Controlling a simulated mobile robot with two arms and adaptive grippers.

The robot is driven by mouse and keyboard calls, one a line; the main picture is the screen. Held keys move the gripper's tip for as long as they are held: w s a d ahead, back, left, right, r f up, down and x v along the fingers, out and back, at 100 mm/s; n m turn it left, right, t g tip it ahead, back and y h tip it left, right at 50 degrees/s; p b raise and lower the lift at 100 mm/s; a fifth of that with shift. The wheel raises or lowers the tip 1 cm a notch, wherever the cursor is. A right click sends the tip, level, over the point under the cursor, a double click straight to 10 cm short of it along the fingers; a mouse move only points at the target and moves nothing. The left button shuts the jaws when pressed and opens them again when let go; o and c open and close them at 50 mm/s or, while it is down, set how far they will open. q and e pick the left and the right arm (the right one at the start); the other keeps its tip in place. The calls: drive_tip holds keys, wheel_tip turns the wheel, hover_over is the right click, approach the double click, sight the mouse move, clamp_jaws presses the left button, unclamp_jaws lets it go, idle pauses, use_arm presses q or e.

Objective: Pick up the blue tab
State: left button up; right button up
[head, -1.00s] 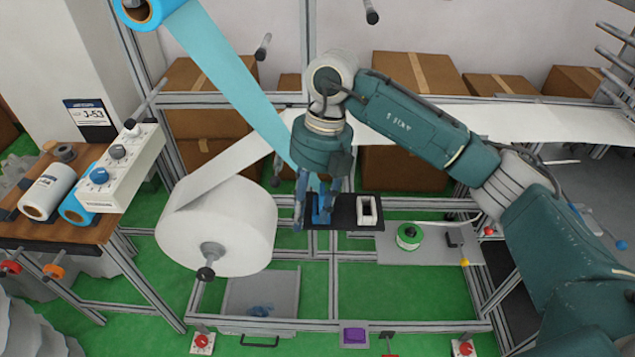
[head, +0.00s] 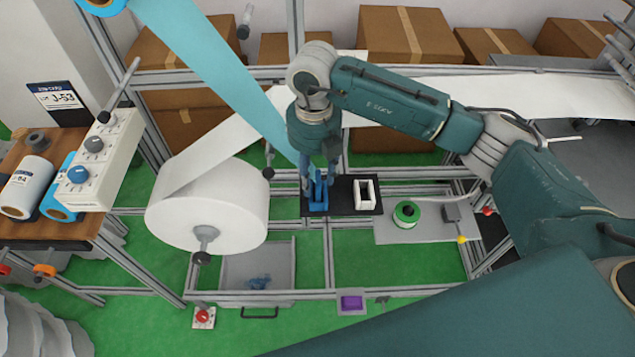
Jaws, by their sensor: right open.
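The blue tab (head: 318,199) stands upright in the left part of a black holder (head: 341,204). A white rectangular piece (head: 364,194) sits in the right part of the same holder. My right gripper (head: 319,182) points down over the blue tab with its fingers open. The fingers are close around the tab's upper part, and I cannot tell whether they touch it. The gripper body and fingers hide part of the tab. My left gripper is not in view.
A large white roll (head: 208,205) stands left of the holder. A blue web (head: 215,70) slants down close to my right gripper. A green spool (head: 406,213) sits on a grey plate to the right. A grey bin (head: 283,252) lies below.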

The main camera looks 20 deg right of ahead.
wheel_tip(320, 180, down, 2)
drive_tip(key=shift+s+d+f+p, duration=0.1)
drive_tip(key=shift+d+p, duration=0.05)
drive_tip(key=shift+p, duration=0.25)
drive_tip(key=shift+f, duration=0.45)
drive_tip(key=shift+c, duration=0.5)
drive_tip(key=c, duration=0.8)
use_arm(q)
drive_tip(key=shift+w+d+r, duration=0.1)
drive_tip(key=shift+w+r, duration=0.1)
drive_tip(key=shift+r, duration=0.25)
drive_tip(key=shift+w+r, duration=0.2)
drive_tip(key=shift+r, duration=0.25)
use_arm(e)
clamp_jaws()
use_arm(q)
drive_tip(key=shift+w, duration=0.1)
